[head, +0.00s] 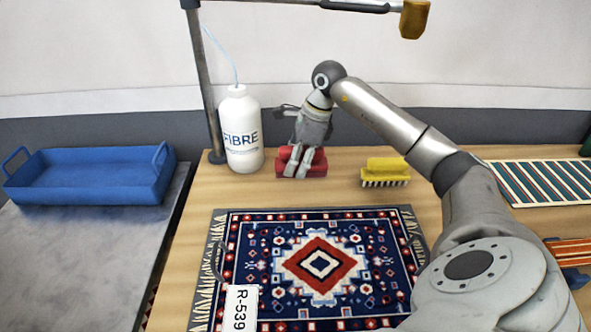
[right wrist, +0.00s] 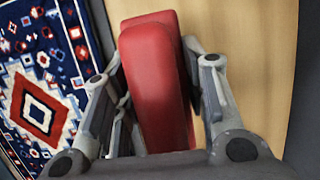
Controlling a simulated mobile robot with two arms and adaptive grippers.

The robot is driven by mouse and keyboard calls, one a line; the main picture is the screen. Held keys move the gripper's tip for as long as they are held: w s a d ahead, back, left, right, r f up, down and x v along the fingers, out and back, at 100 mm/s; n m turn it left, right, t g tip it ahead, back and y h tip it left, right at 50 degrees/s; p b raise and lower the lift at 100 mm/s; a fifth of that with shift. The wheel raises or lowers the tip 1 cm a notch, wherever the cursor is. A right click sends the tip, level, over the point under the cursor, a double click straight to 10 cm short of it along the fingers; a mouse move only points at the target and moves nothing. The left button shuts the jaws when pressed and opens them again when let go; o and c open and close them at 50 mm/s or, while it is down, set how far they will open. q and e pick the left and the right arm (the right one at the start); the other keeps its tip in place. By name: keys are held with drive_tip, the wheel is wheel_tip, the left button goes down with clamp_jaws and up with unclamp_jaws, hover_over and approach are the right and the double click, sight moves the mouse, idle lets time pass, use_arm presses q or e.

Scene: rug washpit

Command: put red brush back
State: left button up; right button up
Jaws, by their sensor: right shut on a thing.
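The red brush (head: 317,166) is at the back of the wooden table, between the white FIBRE bottle and the yellow brush. My right gripper (head: 297,168) reaches down over it and is shut on it. In the right wrist view the red brush (right wrist: 157,85) sits between the two fingers of the gripper (right wrist: 160,100). Its underside is hidden, and I cannot tell whether it touches the table. My left gripper is not in view.
The white FIBRE bottle (head: 241,130) stands close left of the brush. A yellow brush (head: 386,170) lies to the right. A patterned rug (head: 320,263) with an R-539 tag (head: 239,308) lies in front. A blue tray (head: 90,178) is at left. A lamp post (head: 203,80) rises behind.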

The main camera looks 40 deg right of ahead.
drive_tip(key=shift+w+d+f, duration=0.3)
drive_tip(key=shift+w+f, duration=0.1)
drive_tip(key=shift+f, duration=0.15)
drive_tip(key=shift+w+d+f, duration=0.3)
drive_tip(key=shift+w+f, duration=0.05)
drive_tip(key=shift+f, duration=0.2)
wheel_tip(320, 180, down, 3)
drive_tip(key=shift+w+f+p, duration=0.1)
drive_tip(key=shift+f+p, duration=0.1)
drive_tip(key=shift+p, duration=0.45)
drive_tip(key=o, duration=0.7)
drive_tip(key=shift+f, duration=0.15)
drive_tip(key=o, duration=0.4)
drive_tip(key=shift+o, duration=0.2)
